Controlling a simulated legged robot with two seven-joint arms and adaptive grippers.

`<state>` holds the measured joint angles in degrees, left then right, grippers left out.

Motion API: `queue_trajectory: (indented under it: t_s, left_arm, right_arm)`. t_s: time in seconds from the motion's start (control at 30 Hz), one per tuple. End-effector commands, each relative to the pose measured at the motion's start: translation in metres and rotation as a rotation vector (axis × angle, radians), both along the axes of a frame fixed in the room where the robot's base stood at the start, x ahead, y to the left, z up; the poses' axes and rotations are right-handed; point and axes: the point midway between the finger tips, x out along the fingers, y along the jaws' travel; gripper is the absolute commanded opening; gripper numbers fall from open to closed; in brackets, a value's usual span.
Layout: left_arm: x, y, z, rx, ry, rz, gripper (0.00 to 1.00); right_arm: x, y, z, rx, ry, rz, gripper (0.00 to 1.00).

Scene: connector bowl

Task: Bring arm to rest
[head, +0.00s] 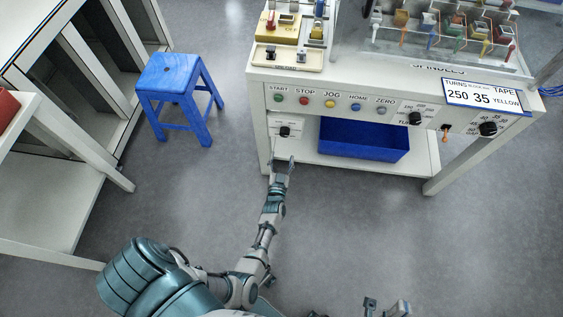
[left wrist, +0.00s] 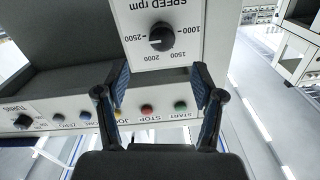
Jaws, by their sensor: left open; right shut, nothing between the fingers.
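My left arm reaches forward from the lower left in the head view. Its gripper (head: 281,165) is open and empty, just in front of the machine's left front leg and below the speed knob (head: 284,132). In the left wrist view the two fingers of this gripper (left wrist: 160,82) stand apart, with the black speed knob (left wrist: 162,37) beyond them; I see no contact with it. My right gripper (head: 385,306) is partly visible at the bottom edge of the head view, shut and empty, away from the machine. Most of the right arm is out of view.
The white machine table (head: 345,96) carries coloured buttons, knobs and a label. A blue bin (head: 364,139) sits on its lower shelf. A blue stool (head: 170,78) stands to the left, near a white shelf unit (head: 45,205). The grey floor (head: 345,235) before the machine is clear.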

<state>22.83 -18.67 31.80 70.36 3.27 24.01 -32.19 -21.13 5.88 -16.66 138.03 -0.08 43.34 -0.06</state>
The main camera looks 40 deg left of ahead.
Motion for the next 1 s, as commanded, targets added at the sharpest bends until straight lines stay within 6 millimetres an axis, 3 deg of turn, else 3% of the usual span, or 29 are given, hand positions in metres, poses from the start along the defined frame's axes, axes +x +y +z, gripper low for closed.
queue_trajectory:
  t_s: [0.2, 0.77, 0.87, 0.97, 1.0]
  left_arm:
    - [-0.013, -0.009, 0.0, -0.001, 0.001, -0.001, 0.68]
    - [-0.014, -0.008, 0.001, 0.004, -0.003, -0.002, 0.68]
    - [-0.018, -0.002, 0.02, 0.043, -0.047, -0.015, 0.68]
    - [-0.03, 0.0, 0.07, 0.123, -0.162, -0.069, 0.68]
    - [-0.038, -0.006, 0.097, 0.157, -0.23, -0.11, 0.68]
  right_arm:
    - [0.0, 0.0, 0.0, 0.0, 0.0, 0.0, 0.0]
    - [0.002, 0.0, -0.001, 0.0, 0.002, 0.0, 0.0]
    - [0.0, 0.0, 0.0, 0.001, -0.001, -0.001, 0.0]
    - [0.0, 0.0, 0.0, 0.0, -0.001, 0.0, 0.0]
    - [0.0, 0.0, 0.0, 0.0, -0.001, 0.0, 0.0]
